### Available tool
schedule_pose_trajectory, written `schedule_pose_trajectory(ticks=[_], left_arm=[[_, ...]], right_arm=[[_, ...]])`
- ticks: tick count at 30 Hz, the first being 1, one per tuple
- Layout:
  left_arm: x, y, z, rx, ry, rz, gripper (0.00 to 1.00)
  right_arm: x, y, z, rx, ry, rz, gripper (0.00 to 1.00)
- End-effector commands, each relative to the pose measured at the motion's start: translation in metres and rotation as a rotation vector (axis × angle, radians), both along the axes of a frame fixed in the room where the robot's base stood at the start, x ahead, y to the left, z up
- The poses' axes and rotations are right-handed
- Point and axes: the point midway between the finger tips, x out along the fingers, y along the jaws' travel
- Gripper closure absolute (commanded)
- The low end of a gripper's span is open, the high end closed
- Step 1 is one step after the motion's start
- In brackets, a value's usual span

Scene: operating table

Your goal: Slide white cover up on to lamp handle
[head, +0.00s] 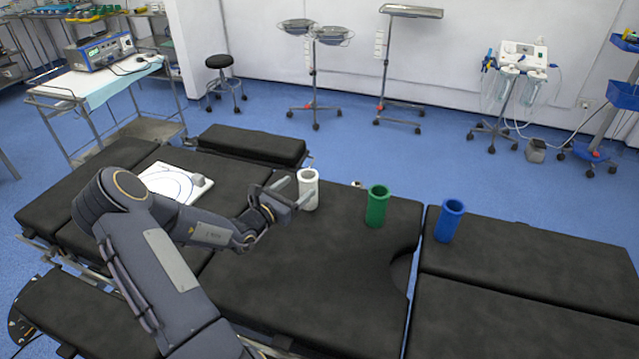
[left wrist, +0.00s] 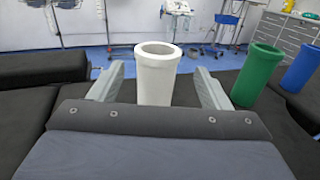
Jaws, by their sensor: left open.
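The white cover (head: 308,190) is an upright, open-topped cylinder on the black operating table (head: 330,270). It also stands in the middle of the left wrist view (left wrist: 157,82). My left gripper (head: 299,187) is open at the cover, low above the table. In the left wrist view the gripper's fingers (left wrist: 160,82) show one on each side of the cover, with a gap on both sides. The cover's lower part is hidden there by the gripper body. No lamp handle is visible, and my right gripper is out of view.
A green cylinder (head: 377,206) and a blue cylinder (head: 449,221) stand upright to the right of the white cover. A white flat board (head: 172,184) lies on the table to the left, behind my arm. The table's middle section in front of the cylinders is clear.

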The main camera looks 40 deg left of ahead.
Motion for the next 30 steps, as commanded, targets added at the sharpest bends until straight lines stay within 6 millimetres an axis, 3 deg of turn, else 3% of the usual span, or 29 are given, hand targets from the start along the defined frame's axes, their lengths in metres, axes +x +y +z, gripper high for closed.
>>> schedule_pose_trajectory(ticks=[18,27,30], left_arm=[[0.073,0.002,0.003,-0.002,-0.001,0.0,0.29],[0.078,0.003,0.003,-0.001,0.0,0.001,0.29],[0.077,0.003,0.003,-0.001,0.0,0.001,0.42]], right_arm=[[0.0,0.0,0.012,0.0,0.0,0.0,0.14],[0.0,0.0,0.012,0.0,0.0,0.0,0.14],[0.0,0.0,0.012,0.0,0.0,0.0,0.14]])
